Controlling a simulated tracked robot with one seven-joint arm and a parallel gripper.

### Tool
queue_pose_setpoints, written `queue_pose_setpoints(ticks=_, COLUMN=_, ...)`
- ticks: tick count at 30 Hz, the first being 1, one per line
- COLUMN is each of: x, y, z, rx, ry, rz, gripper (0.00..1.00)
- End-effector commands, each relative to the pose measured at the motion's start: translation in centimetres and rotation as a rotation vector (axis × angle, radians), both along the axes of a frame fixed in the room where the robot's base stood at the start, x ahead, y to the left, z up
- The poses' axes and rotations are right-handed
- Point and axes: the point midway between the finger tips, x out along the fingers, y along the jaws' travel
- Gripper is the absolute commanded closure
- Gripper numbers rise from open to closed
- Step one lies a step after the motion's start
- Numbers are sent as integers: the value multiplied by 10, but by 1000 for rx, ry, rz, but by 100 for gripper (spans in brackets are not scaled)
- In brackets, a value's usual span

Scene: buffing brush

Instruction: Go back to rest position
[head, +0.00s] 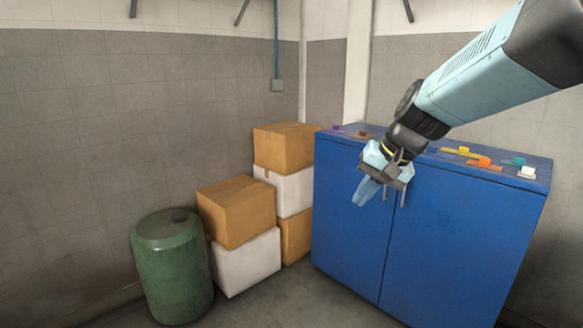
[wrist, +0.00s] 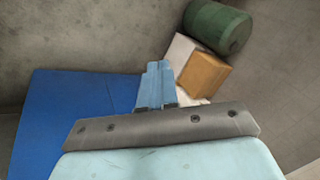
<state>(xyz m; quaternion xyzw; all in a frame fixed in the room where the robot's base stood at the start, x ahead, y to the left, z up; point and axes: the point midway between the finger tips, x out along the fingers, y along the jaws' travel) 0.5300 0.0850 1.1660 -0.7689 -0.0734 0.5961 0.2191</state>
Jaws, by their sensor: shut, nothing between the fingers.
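My gripper (head: 366,192) is shut and empty. In the head view it hangs in the air in front of the blue cabinet (head: 345,225), its blue fingers pointing down and to the left. In the wrist view my gripper (wrist: 155,72) also shows with its fingers together and nothing between them. My arm reaches in from the upper right of the head view. Part of the cabinet top and of its left door is hidden behind the arm and gripper. The cabinet also shows in the wrist view (wrist: 75,100).
Several small coloured pieces, among them a yellow one (head: 462,151), an orange one (head: 485,164) and a white one (head: 527,172), lie on the cabinet top. Stacked boxes (head: 236,212) and a green barrel (head: 172,268) stand to the left. Bare floor shows in front.

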Motion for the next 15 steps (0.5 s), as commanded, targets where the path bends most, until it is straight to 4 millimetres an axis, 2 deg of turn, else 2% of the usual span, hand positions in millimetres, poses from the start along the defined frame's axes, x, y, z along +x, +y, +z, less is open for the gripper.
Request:
queue_pose_setpoints(ticks=1, x=-14, y=-4, z=4, rx=-37, ry=-22, rz=12, gripper=100)
queue_pose_setpoints(ticks=6, x=-54, y=-26, z=8, rx=-167, ry=-81, rz=45, gripper=100)
queue_pose_setpoints(ticks=15, x=-115, y=-65, z=11, rx=-370, ry=-188, rz=88, gripper=100)
